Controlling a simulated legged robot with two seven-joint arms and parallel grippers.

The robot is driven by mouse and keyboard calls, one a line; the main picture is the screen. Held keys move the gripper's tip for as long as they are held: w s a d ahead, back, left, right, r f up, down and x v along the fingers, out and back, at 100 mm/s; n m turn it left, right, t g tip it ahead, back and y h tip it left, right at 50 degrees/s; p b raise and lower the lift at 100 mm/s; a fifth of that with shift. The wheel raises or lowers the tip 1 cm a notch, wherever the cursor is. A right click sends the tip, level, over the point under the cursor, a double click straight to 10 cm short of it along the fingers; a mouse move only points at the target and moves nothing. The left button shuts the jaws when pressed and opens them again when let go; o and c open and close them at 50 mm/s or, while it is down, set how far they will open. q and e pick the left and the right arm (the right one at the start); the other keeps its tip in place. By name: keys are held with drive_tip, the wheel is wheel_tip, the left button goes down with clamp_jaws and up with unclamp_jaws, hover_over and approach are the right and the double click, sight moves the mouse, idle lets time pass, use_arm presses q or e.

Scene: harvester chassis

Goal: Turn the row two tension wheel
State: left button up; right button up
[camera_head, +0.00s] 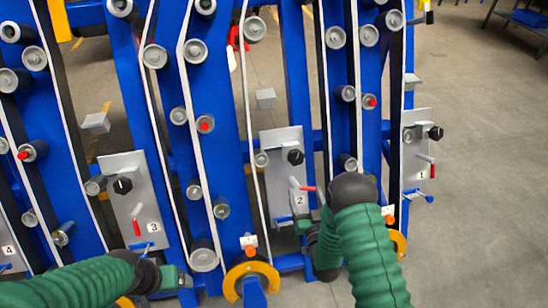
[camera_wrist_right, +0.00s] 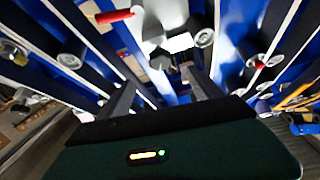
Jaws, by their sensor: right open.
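The row two panel (camera_head: 281,180) is a grey plate marked 2 on a blue upright. It carries a black knob (camera_head: 295,156), a red-tipped lever (camera_head: 303,187) and a small blue handle at its lower edge. I cannot tell for sure which part is the tension wheel. My right gripper (camera_head: 303,224) is in front of the panel's lower part, partly hidden by my arm. In the right wrist view its two grey fingers (camera_wrist_right: 164,88) are apart, with nothing held between them. My left gripper (camera_head: 178,281) is low, below panel 3; its fingers are unclear.
Panel 3 (camera_head: 134,202) stands left of panel 2, and panel 1 (camera_head: 416,155) stands right, with similar knobs and levers. Grey rollers and pale belts line the blue uprights. An orange half-ring guard (camera_head: 251,270) is low between my arms. Open floor (camera_head: 480,170) lies right.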

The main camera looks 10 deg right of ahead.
sight(297, 163)
drive_tip(key=w, duration=0.5)
drive_tip(key=w+b, duration=0.1)
drive_tip(key=w, duration=0.5)
drive_tip(key=w+b, duration=0.1)
drive_tip(key=w, duration=0.4)
drive_tip(key=shift+w+d, duration=0.3)
drive_tip(key=shift+d, duration=0.05)
drive_tip(key=shift+c, duration=0.2)
drive_tip(key=c, duration=1.3)
drive_tip(key=shift+d+f+n+b, duration=0.1)
drive_tip(key=shift+n+b, duration=0.3)
drive_tip(key=shift+b, duration=0.1)
drive_tip(key=shift+c, duration=0.2)
drive_tip(key=shift+n+y, duration=0.8)
drive_tip(key=shift+n, duration=0.3)
drive_tip(key=o, duration=1.4)
drive_tip(key=s, duration=0.5)
drive_tip(key=s+p, duration=0.1)
drive_tip(key=s, duration=0.5)
drive_tip(key=s+d+p, duration=0.1)
drive_tip(key=s, duration=0.5)
